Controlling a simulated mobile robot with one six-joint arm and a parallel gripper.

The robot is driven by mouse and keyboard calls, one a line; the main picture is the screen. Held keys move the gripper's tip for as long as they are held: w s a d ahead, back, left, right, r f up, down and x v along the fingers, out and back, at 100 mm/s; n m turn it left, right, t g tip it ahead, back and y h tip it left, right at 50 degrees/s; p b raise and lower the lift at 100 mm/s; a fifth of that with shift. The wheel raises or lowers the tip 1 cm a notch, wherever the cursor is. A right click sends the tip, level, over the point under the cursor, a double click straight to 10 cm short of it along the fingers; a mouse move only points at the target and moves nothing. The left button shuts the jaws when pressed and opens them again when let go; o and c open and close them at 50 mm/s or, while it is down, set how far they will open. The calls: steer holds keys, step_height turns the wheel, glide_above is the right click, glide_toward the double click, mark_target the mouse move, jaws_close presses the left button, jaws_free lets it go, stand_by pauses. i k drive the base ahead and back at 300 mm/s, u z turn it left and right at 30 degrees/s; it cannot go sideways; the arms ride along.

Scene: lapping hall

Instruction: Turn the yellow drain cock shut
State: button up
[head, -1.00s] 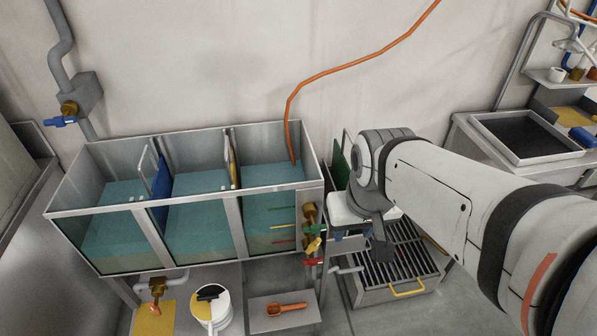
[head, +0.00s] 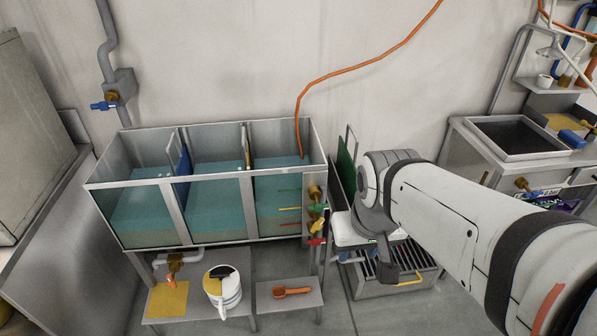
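The yellow drain cock (head: 318,225) is on the right end of the three-part glass tank (head: 206,184). It is the middle of a column of cocks, with a green-handled cock (head: 319,208) above and a red-handled cock (head: 316,241) below. The yellow handle looks tilted; I cannot tell how far it is open. My gripper (head: 384,250) hangs at the arm's end, to the right of the cocks and apart from them in the picture. Its fingers are small and dark, partly hidden by my wrist, and their opening is unclear.
An orange hose (head: 352,67) drops into the right compartment. A sink bench (head: 470,155) is at right.

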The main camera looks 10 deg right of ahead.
mark_target(318, 225)
steer(key=z, duration=0.05)
steer(key=i, duration=0.5)
steer(key=u, duration=1.45)
steer(key=k, duration=1.15)
steer(key=z, duration=0.8)
steer(key=i, duration=1)
steer(key=z, duration=0.05)
